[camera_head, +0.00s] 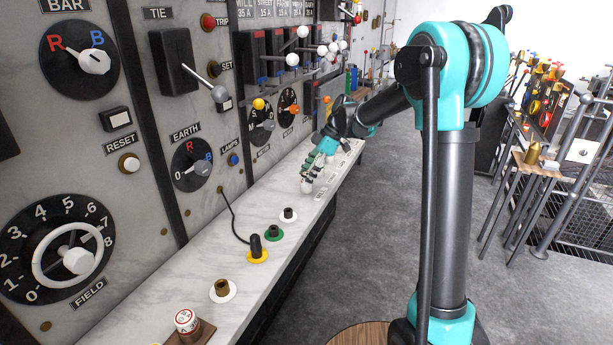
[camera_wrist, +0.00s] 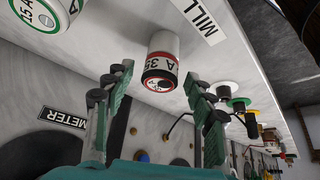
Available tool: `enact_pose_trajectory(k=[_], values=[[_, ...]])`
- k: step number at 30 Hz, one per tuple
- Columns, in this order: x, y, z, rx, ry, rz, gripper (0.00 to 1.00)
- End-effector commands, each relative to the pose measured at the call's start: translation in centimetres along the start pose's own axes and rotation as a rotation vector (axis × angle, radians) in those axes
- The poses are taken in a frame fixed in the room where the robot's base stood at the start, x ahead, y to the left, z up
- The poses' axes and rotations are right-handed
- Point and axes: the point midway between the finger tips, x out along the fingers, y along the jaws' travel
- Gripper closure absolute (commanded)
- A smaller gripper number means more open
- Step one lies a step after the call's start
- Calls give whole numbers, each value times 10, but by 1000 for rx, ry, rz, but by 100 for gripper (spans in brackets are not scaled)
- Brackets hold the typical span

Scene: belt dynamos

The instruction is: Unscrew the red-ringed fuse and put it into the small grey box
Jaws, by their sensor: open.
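The red-ringed fuse (camera_wrist: 161,60) shows in the wrist view as a white cylinder marked "35 A" with a red band and dark end. It stands on the pale ledge beside the MILL label (camera_wrist: 199,18). My gripper (camera_wrist: 158,92) is open, with a finger to either side of the fuse's end in the picture. I cannot tell whether the fingers touch it. In the head view my gripper (camera_head: 310,182) is low over the far part of the marble ledge and hides the fuse. I cannot make out the small grey box in either view.
A green-ringed fuse (camera_wrist: 45,12) stands nearby in the wrist view. The marble ledge (camera_head: 190,265) carries several coloured sockets and a black plug (camera_head: 257,247) with a cable. A red-and-white capped piece (camera_head: 187,320) sits on a brown block. The switch panel rises at left; open floor lies right.

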Motion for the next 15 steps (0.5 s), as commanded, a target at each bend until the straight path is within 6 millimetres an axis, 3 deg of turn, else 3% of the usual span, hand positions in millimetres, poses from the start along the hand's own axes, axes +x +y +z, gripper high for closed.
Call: enact_pose_trajectory(k=[15], values=[[-92, 0, 1, 2, 0, 0, 45]])
